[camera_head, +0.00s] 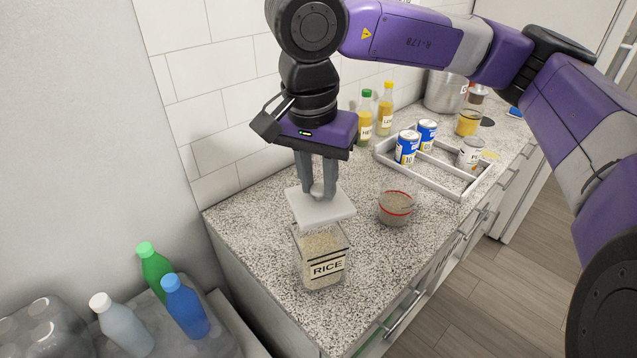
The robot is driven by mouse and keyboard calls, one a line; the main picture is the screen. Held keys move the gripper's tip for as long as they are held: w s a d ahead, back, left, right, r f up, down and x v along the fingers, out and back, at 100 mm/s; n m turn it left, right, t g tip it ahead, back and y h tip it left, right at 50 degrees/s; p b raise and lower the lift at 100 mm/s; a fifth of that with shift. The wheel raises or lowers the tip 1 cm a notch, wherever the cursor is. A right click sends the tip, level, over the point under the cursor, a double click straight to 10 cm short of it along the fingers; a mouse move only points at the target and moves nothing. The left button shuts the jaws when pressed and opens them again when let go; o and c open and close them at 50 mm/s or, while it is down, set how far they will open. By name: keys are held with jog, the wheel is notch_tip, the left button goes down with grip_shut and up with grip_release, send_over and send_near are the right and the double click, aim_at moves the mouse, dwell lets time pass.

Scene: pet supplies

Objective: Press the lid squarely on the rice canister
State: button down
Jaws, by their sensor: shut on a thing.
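The rice canister (322,262) is a clear square container with a RICE label, full of pale grain, standing upright on the speckled counter near its left end. A white square lid (318,207) is above it. My gripper (319,190) points down and is shut on the lid, at the middle of its top. The lid looks roughly level and hides the canister's far rim. Its front edge appears slightly above the canister's mouth. From this angle I cannot tell how well the lid lines up or whether it touches the rim.
A glass bowl with a red rim (397,208) stands to the right of the canister. A grey divided tray (440,180) holds several cans. Bottles (376,115) stand by the wall behind. The counter's front edge is close. More bottles (185,305) stand lower left.

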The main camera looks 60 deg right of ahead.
aim_at(318, 199)
jog(key=shift+f+b, duration=2.85)
jog(key=shift+b, duration=0.25)
jog(key=shift+f+b, duration=0.15)
jog(key=shift+b, duration=1.1)
jog(key=c, duration=1.1)
grip_release()
jog(key=o, duration=0.5)
jog(key=shift+r+p, duration=1.75)
jog(key=shift+r, duration=1.8)
